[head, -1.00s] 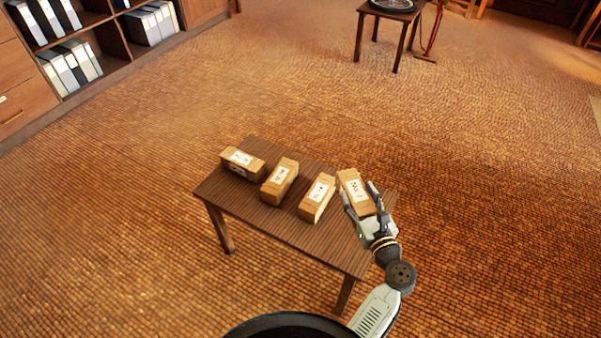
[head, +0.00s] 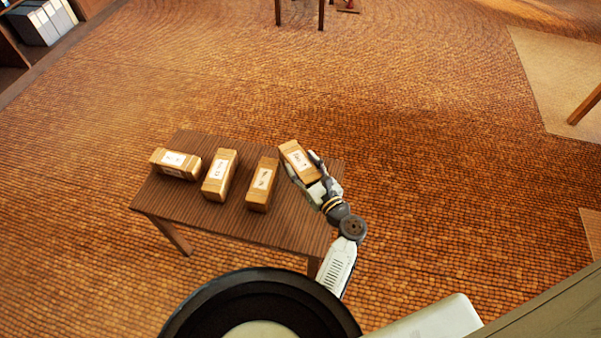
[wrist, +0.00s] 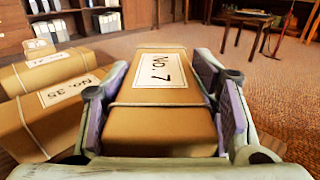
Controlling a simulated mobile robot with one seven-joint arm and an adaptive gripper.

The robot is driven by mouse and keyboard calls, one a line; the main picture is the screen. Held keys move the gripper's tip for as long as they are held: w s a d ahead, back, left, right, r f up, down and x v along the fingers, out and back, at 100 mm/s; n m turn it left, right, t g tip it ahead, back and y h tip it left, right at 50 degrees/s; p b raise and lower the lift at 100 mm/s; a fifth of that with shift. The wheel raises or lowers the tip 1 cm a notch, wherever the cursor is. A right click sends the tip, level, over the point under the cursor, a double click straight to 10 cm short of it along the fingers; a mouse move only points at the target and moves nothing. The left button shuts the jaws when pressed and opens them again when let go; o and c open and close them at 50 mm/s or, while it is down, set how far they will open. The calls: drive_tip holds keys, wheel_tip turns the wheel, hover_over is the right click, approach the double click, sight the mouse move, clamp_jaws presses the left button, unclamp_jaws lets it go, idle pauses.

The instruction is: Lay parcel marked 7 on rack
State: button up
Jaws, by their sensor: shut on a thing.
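The parcel marked 7 (wrist: 160,115) is a brown, string-tied box with a white label reading "No. 7" in the wrist view. My gripper (wrist: 165,120) is shut on its two long sides. In the head view, the parcel marked 7 (head: 299,161) is at the right end of the small dark table (head: 225,219), held by my gripper (head: 308,172). It looks a little raised, but I cannot tell for certain whether it clears the tabletop. No rack is recognisable in these views.
Three other parcels lie on the table: one at the left (head: 175,164), one in the middle (head: 219,175) and one labelled "No. 35" (wrist: 62,105) beside the held parcel. Shelves with binders (head: 40,22) stand far left. A table leg (head: 585,104) shows at right. Open floor surrounds the table.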

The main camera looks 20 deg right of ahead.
drive_tip(key=shift+f, duration=1.75)
drive_tip(key=o, duration=1.8)
drive_tip(key=shift+f, duration=0.15)
